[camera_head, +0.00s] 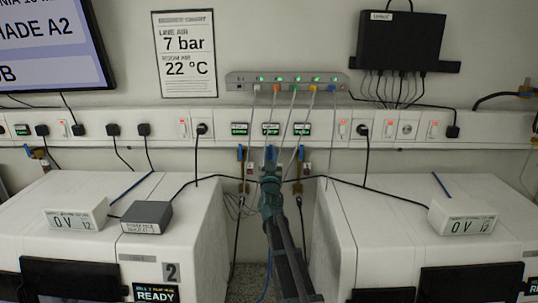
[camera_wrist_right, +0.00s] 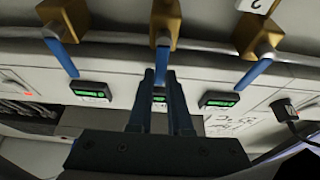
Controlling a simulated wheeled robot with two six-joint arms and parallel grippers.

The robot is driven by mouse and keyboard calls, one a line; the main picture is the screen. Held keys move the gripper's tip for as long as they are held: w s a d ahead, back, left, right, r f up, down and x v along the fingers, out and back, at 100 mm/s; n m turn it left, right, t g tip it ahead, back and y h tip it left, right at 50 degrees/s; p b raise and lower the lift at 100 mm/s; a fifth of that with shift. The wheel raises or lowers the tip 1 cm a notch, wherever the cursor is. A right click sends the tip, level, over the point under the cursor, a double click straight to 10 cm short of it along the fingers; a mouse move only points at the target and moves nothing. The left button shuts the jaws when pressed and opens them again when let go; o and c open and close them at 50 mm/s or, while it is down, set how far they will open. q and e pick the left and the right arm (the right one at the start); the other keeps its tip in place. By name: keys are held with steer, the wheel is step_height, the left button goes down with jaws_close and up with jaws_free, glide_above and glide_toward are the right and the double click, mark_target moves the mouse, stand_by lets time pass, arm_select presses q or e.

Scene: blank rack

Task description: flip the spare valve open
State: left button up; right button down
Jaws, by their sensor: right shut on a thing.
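Three small valves with brass bodies and blue levers hang below the wall rail, each under a green-lit label. My right gripper (camera_head: 270,168) is at the middle valve. In the right wrist view its fingers (camera_wrist_right: 161,80) are closed around the blue lever of the middle valve (camera_wrist_right: 165,20), which points towards its label (camera_wrist_right: 159,98). The left valve (camera_head: 240,154) and right valve (camera_head: 301,154) stand free, with levers also pointing towards their labels. The label words are too small to tell which one says spare. My left gripper is out of view.
White cabinets stand left (camera_head: 170,220) and right (camera_head: 385,225), with a gap where my right arm reaches in. Black cables hang beside the valves. Thin hoses run down from a grey manifold (camera_head: 290,82). A grey box (camera_head: 147,217) sits on the left cabinet.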

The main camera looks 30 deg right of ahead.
stand_by(0.3)
steer(key=c, duration=0.8)
jaws_free()
steer(key=shift+c, duration=0.2)
steer(key=b+v, duration=0.5)
steer(key=v, duration=0.8)
steer(key=shift+s+a+f, duration=0.2)
steer(key=shift+s+a, duration=0.05)
steer(key=shift+s, duration=0.05)
